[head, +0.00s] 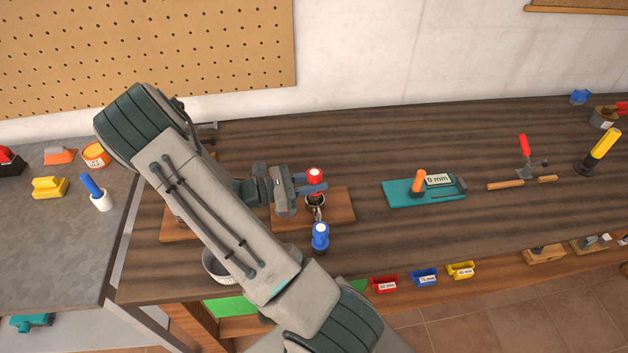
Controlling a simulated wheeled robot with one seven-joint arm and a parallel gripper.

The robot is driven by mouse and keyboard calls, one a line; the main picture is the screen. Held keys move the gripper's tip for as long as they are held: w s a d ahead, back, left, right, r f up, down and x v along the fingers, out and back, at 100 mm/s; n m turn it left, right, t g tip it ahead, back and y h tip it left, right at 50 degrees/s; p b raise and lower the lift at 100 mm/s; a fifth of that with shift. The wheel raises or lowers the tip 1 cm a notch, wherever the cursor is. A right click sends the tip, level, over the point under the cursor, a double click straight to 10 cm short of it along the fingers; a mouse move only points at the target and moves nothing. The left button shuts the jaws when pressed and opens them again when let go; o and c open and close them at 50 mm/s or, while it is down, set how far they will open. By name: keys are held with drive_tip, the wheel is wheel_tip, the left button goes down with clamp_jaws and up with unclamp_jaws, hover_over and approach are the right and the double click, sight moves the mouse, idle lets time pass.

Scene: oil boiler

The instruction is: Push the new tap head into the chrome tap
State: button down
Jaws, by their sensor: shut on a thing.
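My gripper (311,183) reaches in from the left, its jaws pointing right. It is shut on the new tap head, a red piece with a pale top (315,174), and holds it upright. The chrome tap (318,213) stands on a wooden board (342,204) just below the tap head in the picture. A blue tap head (320,234) sits at the tap's near side.
A teal tray (400,198) with an orange-handled tool and a "0 mm" display lies to the right. A grey bowl (214,268) stands at the near left, partly behind my arm. Small red, blue and yellow bins line the front edge. Bare bench lies behind the board.

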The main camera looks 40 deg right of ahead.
drive_tip(key=shift+f+b, duration=0.4)
drive_tip(key=shift+f, duration=0.3)
drive_tip(key=c, duration=1.1)
unclamp_jaws()
drive_tip(key=b+v, duration=0.2)
drive_tip(key=v, duration=0.4)
drive_tip(key=shift+w+a+f, duration=0.1)
drive_tip(key=shift+w+a, duration=0.05)
drive_tip(key=shift+a, duration=0.15)
drive_tip(key=shift+w+a, duration=0.2)
drive_tip(key=shift+a, duration=0.25)
